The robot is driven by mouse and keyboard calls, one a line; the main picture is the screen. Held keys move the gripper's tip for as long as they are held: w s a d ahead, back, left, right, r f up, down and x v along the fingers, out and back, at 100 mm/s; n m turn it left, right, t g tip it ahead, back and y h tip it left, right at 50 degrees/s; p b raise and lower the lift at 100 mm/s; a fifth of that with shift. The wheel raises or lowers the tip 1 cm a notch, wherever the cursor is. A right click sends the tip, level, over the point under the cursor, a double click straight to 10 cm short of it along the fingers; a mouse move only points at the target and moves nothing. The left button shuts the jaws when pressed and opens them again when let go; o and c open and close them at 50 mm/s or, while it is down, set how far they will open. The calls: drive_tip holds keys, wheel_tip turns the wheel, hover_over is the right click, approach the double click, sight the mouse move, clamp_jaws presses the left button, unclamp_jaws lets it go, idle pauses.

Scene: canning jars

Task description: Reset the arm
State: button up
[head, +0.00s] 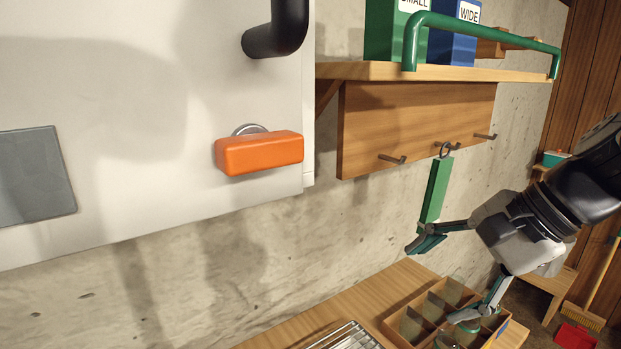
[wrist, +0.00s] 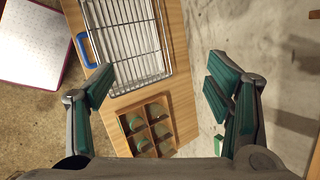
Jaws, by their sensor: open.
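My gripper (head: 442,283) is at the right in the head view, held in the air in front of the wall above the wooden bench. Its fingers are wide apart with nothing between them. The wrist view also shows the open gripper (wrist: 160,92), looking down at the bench. In the head view, a green block (head: 436,190) hangs by a ring from a peg on the wooden peg board (head: 405,115). One fingertip appears close to the block's lower end; I cannot tell whether they touch.
A divided wooden crate (head: 398,338) with glass jars stands on the bench (head: 330,318); a wire rack (wrist: 122,40) lies beside it. A shelf (head: 440,73) with a green rail and bins (head: 452,45) is above. A white cabinet door with an orange handle (head: 258,153) is at left.

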drive_tip(key=s+d+n+t+h, duration=0.1)
drive_tip(key=s+n+h, duration=0.5)
drive_tip(key=s+n, duration=0.3)
drive_tip(key=shift+s+n+t, duration=0.3)
drive_tip(key=shift+s+n, duration=0.1)
drive_tip(key=shift+n, duration=1.5)
